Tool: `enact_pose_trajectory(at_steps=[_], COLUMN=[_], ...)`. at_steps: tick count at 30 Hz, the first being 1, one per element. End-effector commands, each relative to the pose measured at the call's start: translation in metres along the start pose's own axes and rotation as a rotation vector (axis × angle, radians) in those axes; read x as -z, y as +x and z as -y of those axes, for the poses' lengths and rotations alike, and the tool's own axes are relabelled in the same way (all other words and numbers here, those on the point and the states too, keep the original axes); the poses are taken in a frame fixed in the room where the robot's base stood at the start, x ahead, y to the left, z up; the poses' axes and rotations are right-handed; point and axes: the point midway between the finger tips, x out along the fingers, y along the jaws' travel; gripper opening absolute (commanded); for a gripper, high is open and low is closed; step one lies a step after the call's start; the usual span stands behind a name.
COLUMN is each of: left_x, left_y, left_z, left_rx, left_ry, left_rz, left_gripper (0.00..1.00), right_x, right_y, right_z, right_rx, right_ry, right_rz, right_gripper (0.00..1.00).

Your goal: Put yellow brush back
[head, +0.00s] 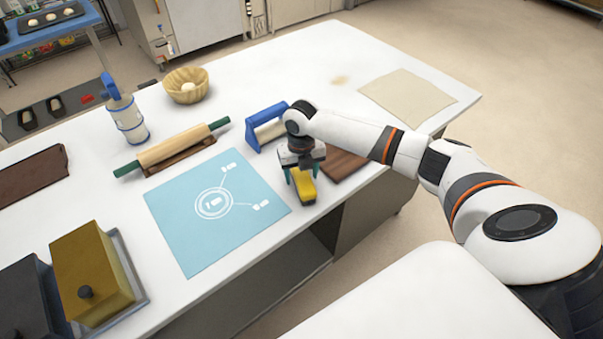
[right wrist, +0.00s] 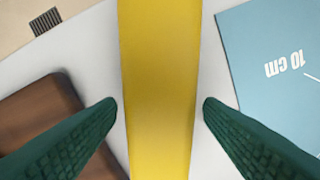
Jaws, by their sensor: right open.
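The yellow brush (head: 305,190) is at the table's front edge, to the right of the light-blue mat (head: 190,235). My right gripper (head: 300,176) is above it, pointing down, with its green fingers on either side. In the right wrist view the brush (right wrist: 158,60) runs as a broad yellow band between the open fingers (right wrist: 161,106), with narrow gaps beside it. Its bristles are hidden. A blue frame (head: 252,128) stands behind my gripper, partly hidden by my right arm; I cannot tell what it holds. My left gripper is not in view.
A brown board (head: 347,163) lies right of the gripper. A rolling pin (head: 170,150) rests on its stand beyond the mat. A bowl (head: 186,86), a blue-handled container (head: 126,118) and a yellow box (head: 92,272) stand on the table. The table's back middle is clear.

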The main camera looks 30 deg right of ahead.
Motion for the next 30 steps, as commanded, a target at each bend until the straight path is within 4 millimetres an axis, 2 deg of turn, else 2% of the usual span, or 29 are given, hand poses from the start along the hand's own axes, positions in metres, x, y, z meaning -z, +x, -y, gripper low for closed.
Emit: enact_pose_trajectory(at_steps=[12,16,21,30], left_x=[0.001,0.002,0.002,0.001], left_y=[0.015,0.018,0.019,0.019], left_z=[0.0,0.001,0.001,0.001], left_rx=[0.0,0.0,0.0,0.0], left_ry=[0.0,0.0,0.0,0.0], left_rz=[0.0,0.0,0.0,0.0], left_gripper=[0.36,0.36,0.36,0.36], right_x=[0.002,0.002,0.001,0.001], right_y=[-0.083,-0.103,-0.116,-0.117], right_z=[0.0,0.0,0.0,0.0], right_rx=[0.002,0.003,0.001,0.001], right_ry=[0.0,0.0,0.0,0.001], right_rz=[-0.006,-0.005,-0.002,-0.001], right_gripper=[0.61,0.61,0.61,0.61])
